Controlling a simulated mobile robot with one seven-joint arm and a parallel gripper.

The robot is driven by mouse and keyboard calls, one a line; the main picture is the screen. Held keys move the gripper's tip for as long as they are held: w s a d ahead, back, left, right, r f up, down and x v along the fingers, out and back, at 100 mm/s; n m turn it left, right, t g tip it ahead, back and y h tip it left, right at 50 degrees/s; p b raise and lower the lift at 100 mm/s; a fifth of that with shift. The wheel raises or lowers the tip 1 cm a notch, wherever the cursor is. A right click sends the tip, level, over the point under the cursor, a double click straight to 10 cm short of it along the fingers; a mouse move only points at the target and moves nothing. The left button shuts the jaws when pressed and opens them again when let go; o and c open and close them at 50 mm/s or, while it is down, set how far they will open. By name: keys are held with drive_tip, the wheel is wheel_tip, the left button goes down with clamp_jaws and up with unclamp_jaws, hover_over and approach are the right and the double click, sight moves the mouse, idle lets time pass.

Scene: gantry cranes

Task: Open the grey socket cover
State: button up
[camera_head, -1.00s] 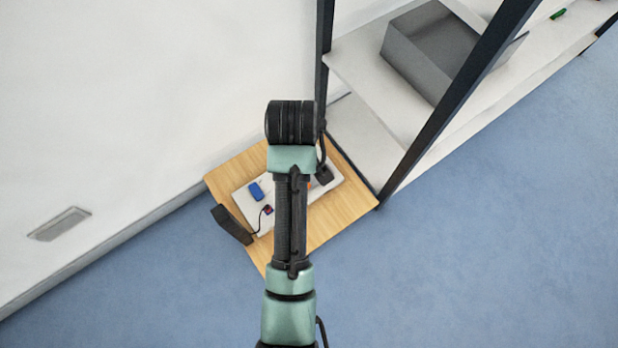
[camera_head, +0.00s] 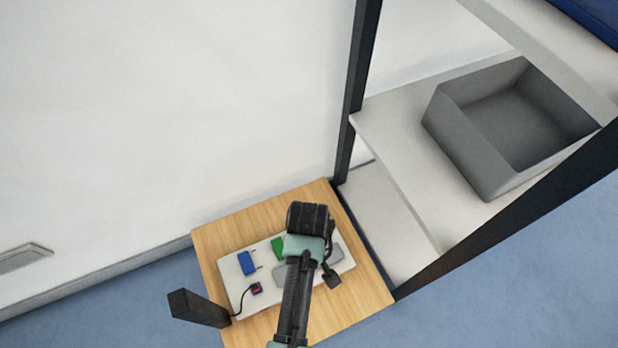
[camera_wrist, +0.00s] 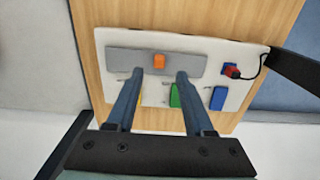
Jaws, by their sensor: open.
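A long flat grey piece, apparently the grey socket cover (camera_wrist: 120,60), lies on a white board (camera_wrist: 240,52). An orange block (camera_wrist: 159,61) sits at its middle. In the head view the cover (camera_head: 279,274) is partly hidden by my arm. My gripper (camera_wrist: 157,76) is open in the wrist view. Its two fingertips overlap the cover's near edge, one on each side of the orange block, with nothing held between them. I cannot tell whether they touch it. Whether the cover is open or closed is unclear.
Blue (camera_head: 246,263) and green (camera_head: 278,248) blocks lie on the board. A shelf with a grey bin (camera_head: 470,150) stands at right; a wall is behind.

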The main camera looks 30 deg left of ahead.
wheel_tip(320, 180, down, 6)
drive_tip(key=b, duration=0.3)
drive_tip(key=shift+r, duration=0.2)
clamp_jaws()
idle(1.2)
